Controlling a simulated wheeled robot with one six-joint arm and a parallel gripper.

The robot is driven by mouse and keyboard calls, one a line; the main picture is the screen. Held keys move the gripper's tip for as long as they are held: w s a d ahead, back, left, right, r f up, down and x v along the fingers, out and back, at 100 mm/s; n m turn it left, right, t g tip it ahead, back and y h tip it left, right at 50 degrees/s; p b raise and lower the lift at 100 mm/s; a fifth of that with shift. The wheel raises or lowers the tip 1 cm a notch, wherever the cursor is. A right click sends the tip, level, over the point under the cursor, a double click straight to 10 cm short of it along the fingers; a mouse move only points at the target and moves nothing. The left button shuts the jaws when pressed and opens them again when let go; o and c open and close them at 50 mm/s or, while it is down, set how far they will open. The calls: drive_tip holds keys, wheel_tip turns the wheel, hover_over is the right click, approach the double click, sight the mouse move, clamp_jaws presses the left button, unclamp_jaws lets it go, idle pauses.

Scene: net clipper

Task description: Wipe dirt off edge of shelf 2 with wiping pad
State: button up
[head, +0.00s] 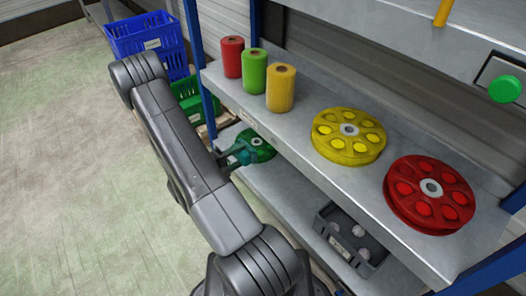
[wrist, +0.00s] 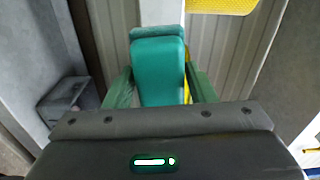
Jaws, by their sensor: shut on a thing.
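My gripper (wrist: 160,78) is shut on the wiping pad (wrist: 158,85), a teal-green block between its two green fingers in the wrist view. In the head view my gripper (head: 238,156) is beside the rack, below the front edge of the middle shelf (head: 300,150) and near the lower shelf (head: 285,190). A pale shelf edge strip (wrist: 163,12) shows just beyond the pad's top in the wrist view; I cannot tell whether they touch. No dirt is clearly visible on the shelf edges. No shelf number shows.
Red (head: 232,57), green (head: 253,72) and yellow (head: 281,88) spools and yellow (head: 348,136) and red (head: 430,194) reels stand on the middle shelf. A green reel (head: 262,146) and a grey crate (head: 345,250) are below. Blue crates (head: 148,35) stand behind; the left floor is clear.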

drive_tip(key=shift+w+d, duration=0.1)
drive_tip(key=p+x, duration=0.1)
drive_tip(key=x, duration=0.5)
drive_tip(key=shift+w+d, duration=0.2)
drive_tip(key=shift+x, duration=1)
idle(0.7)
drive_tip(key=shift+s+d, duration=0.1)
drive_tip(key=shift+s+d, duration=0.5)
drive_tip(key=shift+s, duration=0.3)
drive_tip(key=shift+s+d, duration=0.5)
drive_tip(key=shift+s, duration=0.3)
drive_tip(key=shift+w+d+p, duration=0.1)
drive_tip(key=shift+d+p, duration=0.05)
drive_tip(key=shift+p, duration=0.2)
drive_tip(key=shift+w+a, duration=0.55)
drive_tip(key=shift+w, duration=0.3)
drive_tip(key=shift+w+a, duration=0.55)
drive_tip(key=shift+w, duration=0.3)
drive_tip(key=shift+c, duration=0.3)
